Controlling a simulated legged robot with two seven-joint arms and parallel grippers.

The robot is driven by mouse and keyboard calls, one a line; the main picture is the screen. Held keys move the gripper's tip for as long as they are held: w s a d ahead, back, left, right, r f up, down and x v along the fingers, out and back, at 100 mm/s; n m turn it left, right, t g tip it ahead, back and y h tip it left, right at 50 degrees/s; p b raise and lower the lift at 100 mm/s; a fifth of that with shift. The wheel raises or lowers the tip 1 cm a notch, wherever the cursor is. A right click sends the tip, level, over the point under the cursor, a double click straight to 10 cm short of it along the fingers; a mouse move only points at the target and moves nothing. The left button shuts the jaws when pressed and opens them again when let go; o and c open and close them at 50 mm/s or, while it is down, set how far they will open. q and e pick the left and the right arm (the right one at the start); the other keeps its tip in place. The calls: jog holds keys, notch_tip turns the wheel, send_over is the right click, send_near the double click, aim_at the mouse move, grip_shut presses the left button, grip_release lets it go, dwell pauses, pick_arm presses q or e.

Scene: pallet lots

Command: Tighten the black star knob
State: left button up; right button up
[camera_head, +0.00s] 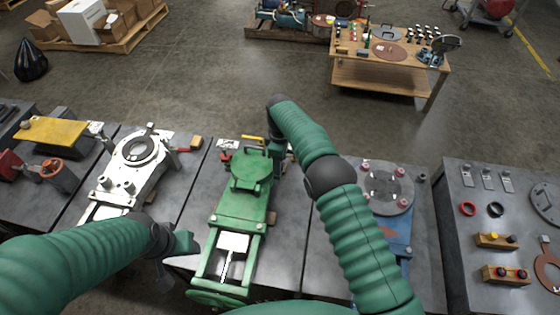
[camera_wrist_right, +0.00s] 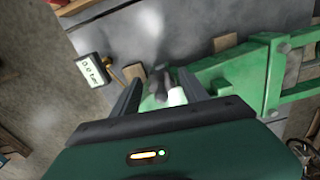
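A green clamp-like fixture (camera_head: 238,200) with a round lid stands on the middle grey table. My right arm reaches over its far end, and the right gripper (camera_head: 277,158) is mostly hidden there by the arm. In the right wrist view the two fingers of the right gripper (camera_wrist_right: 160,92) stand apart. A small dark, blurred thing (camera_wrist_right: 163,78), possibly the black star knob, shows between or just beyond them, beside a white piece. I cannot tell whether the fingers touch it. My left gripper (camera_head: 172,262) is low at the near left of the fixture; its fingers are unclear.
A small gauge display (camera_wrist_right: 92,68) sits beside the fixture's far end. A white fixture (camera_head: 135,165) stands on the table to the left, and a blue one with a round grey plate (camera_head: 388,190) to the right. A wooden workbench (camera_head: 385,75) stands beyond open floor.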

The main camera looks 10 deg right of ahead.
grip_shut()
jog(key=shift+m, duration=0.3)
jog(key=m, duration=0.3)
jog(key=shift+m, duration=0.3)
jog(key=m, duration=0.3)
jog(key=shift+a+m+p, duration=0.1)
jog(key=shift+m+p, duration=0.2)
jog(key=shift+p, duration=0.05)
jog(key=m, duration=0.4)
jog(key=shift+a, duration=0.1)
jog(key=shift+m, duration=1.8)
jog(key=shift+a+m, duration=0.1)
jog(key=shift+m, duration=0.2)
